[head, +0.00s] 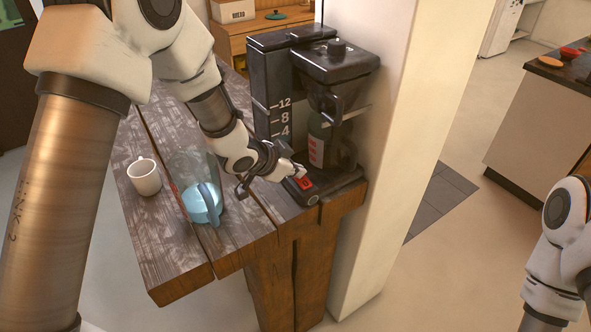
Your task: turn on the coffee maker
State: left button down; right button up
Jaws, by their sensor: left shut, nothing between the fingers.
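The black coffee maker (276,85) stands at the far right end of the wooden table, against a pale pillar. Its left side carries a scale with the marks 12, 8 and 4. A red switch (305,183) sits low on the front of its base. My left gripper (297,172) is shut and empty, with its fingertips right by the red switch; I cannot tell whether they touch it. My right arm shows at the right edge, and its gripper is out of the picture.
A white mug (144,177) and a glass jug (201,190) with a blue handle stand on the wooden table (180,262), left of the coffee maker. A bottle (318,140) with a red label is by the coffee maker. A dark-topped counter (560,75) is at right.

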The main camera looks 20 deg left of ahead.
pick_arm(q)
jog(key=shift+w+a+f, duration=0.1)
jog(key=shift+a+f, duration=0.05)
jog(key=shift+f, duration=0.1)
